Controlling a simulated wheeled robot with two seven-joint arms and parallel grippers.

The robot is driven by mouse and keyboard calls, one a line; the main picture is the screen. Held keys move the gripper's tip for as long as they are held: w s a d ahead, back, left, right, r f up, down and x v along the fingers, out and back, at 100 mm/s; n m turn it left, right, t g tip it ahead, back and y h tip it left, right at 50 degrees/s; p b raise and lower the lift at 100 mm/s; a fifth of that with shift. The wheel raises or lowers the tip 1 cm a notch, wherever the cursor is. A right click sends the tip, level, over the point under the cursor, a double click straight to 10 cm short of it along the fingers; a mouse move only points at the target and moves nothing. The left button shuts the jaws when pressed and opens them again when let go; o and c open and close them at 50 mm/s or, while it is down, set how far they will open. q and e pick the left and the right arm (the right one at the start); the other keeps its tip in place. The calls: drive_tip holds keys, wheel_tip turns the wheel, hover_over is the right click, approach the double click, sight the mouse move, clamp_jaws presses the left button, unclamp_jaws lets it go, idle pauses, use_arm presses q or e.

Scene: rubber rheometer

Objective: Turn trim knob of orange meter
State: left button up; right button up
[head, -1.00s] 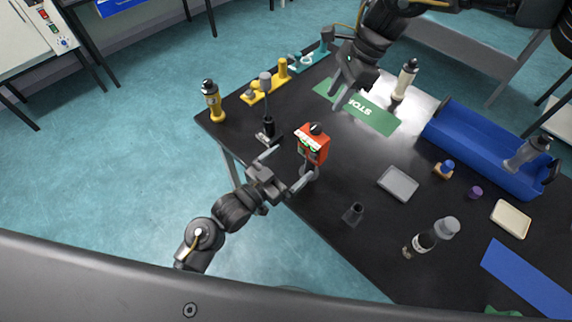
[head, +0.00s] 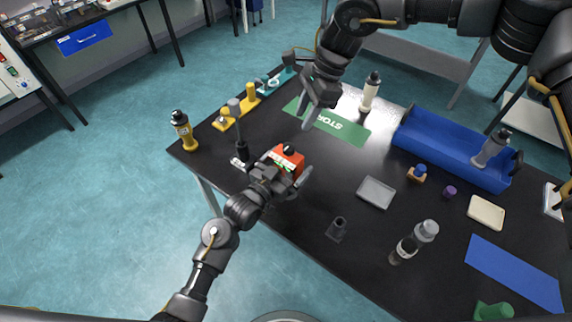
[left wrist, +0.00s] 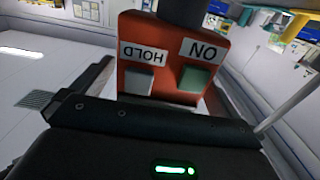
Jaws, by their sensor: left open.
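The orange meter (head: 288,157) stands on the black table near its left front edge, with a dark knob (head: 289,149) on top. In the left wrist view the meter's orange face (left wrist: 170,57) fills the upper middle, with HOLD and ON labels upside down, a grey button (left wrist: 138,81) and a green button (left wrist: 194,79). The dark knob (left wrist: 182,10) is cut off at the top edge there. My left gripper (head: 286,175) is open, its fingers on either side of the meter; contact cannot be told. My right gripper (head: 312,110) hangs above the green mat; its jaw opening is unclear.
A dark stand (head: 240,148) is close left of the meter. A blue crate (head: 452,153) stands at the back right.

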use_arm(q)
drive_tip(key=c, duration=1.1)
drive_tip(key=shift+c, duration=0.2)
use_arm(e)
drive_tip(key=shift+o, duration=1.7)
drive_tip(key=shift+s+a+r, duration=0.1)
drive_tip(key=shift+a+r, duration=0.05)
drive_tip(key=shift+a, duration=0.15)
use_arm(q)
drive_tip(key=shift+d, duration=0.1)
drive_tip(key=shift+a, duration=0.2)
drive_tip(key=shift+d, duration=0.1)
use_arm(e)
drive_tip(key=a+r+m+h, duration=0.1)
drive_tip(key=m, duration=0.5)
drive_tip(key=a+m+h, duration=0.1)
drive_tip(key=m, duration=0.6)
drive_tip(key=s+a+r+m+t+h, duration=0.1)
drive_tip(key=m, duration=0.5)
drive_tip(key=shift+a+r+m+h, duration=0.15)
drive_tip(key=shift+r+m+h, duration=0.15)
drive_tip(key=shift+h, duration=0.1)
